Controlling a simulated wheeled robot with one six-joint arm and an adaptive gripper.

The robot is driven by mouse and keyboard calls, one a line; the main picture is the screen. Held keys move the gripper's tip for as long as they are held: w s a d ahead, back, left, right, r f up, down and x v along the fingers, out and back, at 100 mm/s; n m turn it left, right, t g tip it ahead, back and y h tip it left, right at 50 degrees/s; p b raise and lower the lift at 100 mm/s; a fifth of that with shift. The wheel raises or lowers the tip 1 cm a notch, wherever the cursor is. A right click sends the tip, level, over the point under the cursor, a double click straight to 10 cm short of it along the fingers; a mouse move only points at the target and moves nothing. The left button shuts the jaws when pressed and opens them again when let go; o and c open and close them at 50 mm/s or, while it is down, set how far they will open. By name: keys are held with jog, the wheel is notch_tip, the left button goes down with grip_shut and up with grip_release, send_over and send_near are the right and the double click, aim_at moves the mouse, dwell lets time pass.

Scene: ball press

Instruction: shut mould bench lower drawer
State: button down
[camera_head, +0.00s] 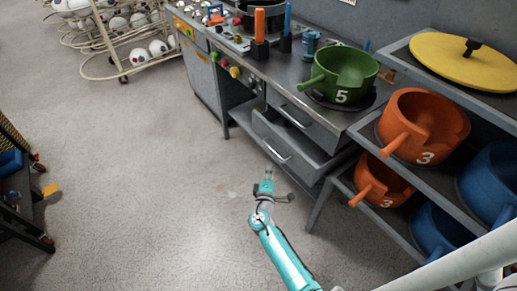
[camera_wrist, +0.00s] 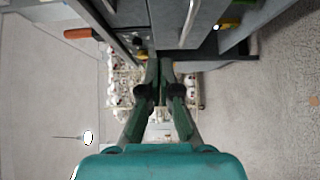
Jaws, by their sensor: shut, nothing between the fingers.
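The mould bench (camera_head: 335,62) stands at the upper right in the head view. Its lower drawer (camera_head: 287,148) is pulled out, with part of its inside showing and a bar handle on its front. The drawer above it (camera_head: 300,117) looks flush with the bench. My gripper (camera_head: 268,174) is in front of and slightly below the lower drawer's front, apart from it in the picture. In the wrist view my gripper (camera_wrist: 160,64) has its dark green fingers together with nothing between them. A grey front with a bar handle (camera_wrist: 189,24) shows just beyond the fingertips.
A green mould (camera_head: 340,75) marked 5 sits on the bench top. A rack at right holds orange moulds (camera_head: 424,118) and blue ones (camera_head: 492,180). A ball rack (camera_head: 130,50) stands at the far left.

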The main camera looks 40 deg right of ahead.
aim_at(280, 139)
jog(key=x, duration=0.4)
jog(key=s+d+x, duration=0.1)
jog(key=x, duration=0.6)
jog(key=shift+w+d, duration=0.15)
jog(key=shift+d, duration=0.85)
jog(key=shift+d, duration=0.1)
